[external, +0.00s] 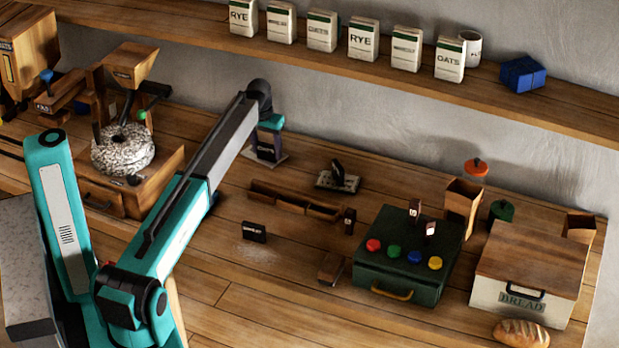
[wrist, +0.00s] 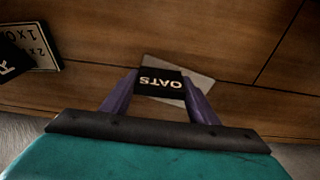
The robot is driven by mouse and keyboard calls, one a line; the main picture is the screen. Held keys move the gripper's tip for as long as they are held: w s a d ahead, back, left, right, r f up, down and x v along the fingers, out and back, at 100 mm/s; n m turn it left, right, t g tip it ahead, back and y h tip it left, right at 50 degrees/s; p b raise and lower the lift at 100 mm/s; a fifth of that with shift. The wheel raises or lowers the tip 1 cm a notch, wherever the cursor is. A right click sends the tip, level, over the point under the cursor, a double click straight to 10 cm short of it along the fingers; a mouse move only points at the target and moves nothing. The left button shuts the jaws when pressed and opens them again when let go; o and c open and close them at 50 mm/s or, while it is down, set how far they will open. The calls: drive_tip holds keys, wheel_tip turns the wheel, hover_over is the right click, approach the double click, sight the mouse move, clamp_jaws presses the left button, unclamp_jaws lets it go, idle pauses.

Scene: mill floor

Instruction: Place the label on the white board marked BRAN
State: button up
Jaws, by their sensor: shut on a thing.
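My gripper (wrist: 160,88) is shut on a black label (wrist: 160,84) with OATS in white letters. In the external view my gripper (external: 268,138) points down with the label (external: 266,152) between its fingers. A pale board (wrist: 197,84) lies on the bench behind and below the label in the wrist view; the label covers its middle. This board (external: 277,162) also shows in the external view under my gripper. I cannot tell whether label and board touch. No BRAN marking is readable on any board.
Another pale board (external: 325,184) with writing and a black label (external: 338,170) lies to the right. A wooden rack (external: 295,203), a black label (external: 254,232) and a green box (external: 405,265) with coloured knobs stand nearer the front. A grain mill (external: 122,150) stands left.

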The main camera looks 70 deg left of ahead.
sight(269, 146)
drive_tip(key=shift+w+f, duration=0.1)
drive_tip(key=shift+f, duration=0.05)
drive_tip(key=shift+f, duration=0.2)
drive_tip(key=o, duration=1)
drive_tip(key=shift+o, duration=0.2)
drive_tip(key=shift+r, duration=0.3)
drive_tip(key=shift+s+d+r+b, duration=0.15)
drive_tip(key=shift+r+b, duration=0.2)
drive_tip(key=shift+r, duration=0.85)
drive_tip(key=shift+s+d+r+b, duration=0.1)
drive_tip(key=shift+r+b, duration=0.3)
drive_tip(key=shift+r, duration=0.8)
drive_tip(key=shift+s+d+r+b, duration=0.15)
drive_tip(key=shift+r+b, duration=0.2)
drive_tip(key=shift+r, duration=0.85)
